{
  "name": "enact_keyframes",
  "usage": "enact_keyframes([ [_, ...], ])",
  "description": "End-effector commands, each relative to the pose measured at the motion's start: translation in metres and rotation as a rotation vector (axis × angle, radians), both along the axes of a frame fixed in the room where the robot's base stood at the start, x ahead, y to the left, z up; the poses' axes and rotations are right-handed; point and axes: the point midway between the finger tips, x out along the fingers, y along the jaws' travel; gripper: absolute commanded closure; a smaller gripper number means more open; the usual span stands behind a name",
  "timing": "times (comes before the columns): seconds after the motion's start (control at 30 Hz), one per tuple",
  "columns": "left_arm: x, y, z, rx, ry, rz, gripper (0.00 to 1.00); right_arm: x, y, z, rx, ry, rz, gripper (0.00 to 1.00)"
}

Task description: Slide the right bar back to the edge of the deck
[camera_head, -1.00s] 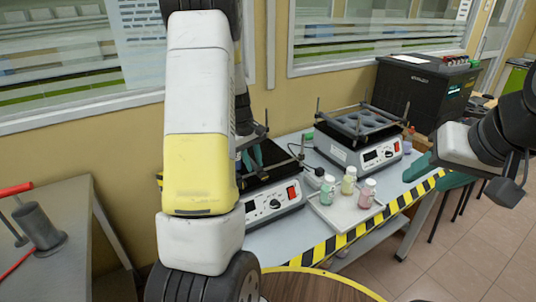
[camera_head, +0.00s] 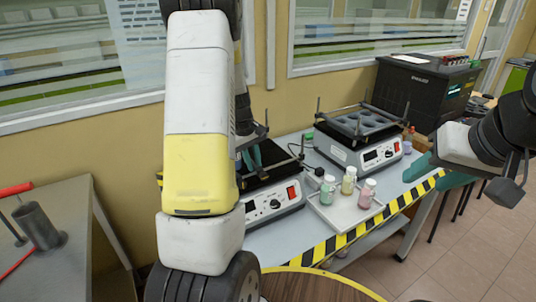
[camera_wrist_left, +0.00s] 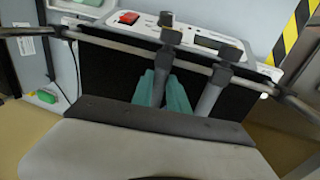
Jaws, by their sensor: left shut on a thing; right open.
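The left shaker (camera_head: 268,208) has a dark deck (camera_head: 258,180), partly hidden behind my left arm in the head view. My left gripper (camera_head: 250,157) is low over this deck. In the left wrist view my teal fingers (camera_wrist_left: 163,90) are shut at a metal bar (camera_wrist_left: 110,44) that crosses the black deck (camera_wrist_left: 110,75) near the control panel. Dark clamps (camera_wrist_left: 171,32) sit on the bar. The exact contact between fingers and bar is hard to see. My right gripper (camera_head: 438,172) is open, with no thing seen in it, at the right beyond the table's striped edge.
A second shaker (camera_head: 358,140) with a holed rack stands to the right. A white tray (camera_head: 345,215) with three capped bottles lies in front. A dark box-shaped device (camera_head: 425,90) is at the back right. Windows and wall are behind.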

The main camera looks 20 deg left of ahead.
Motion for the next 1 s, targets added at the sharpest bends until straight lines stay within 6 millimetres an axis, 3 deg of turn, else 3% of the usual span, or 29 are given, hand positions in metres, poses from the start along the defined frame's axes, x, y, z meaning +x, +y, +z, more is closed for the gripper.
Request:
enact_keyframes([
  [0.63,0.006,-0.005,0.000,0.000,-0.001,-0.003,1.00,0.000,0.000,0.000,0.000,0.000,0.000,0.53],
  [1.0,0.077,-0.069,0.000,0.001,-0.002,-0.005,1.00,0.000,0.000,0.000,0.000,0.000,0.000,0.53],
])
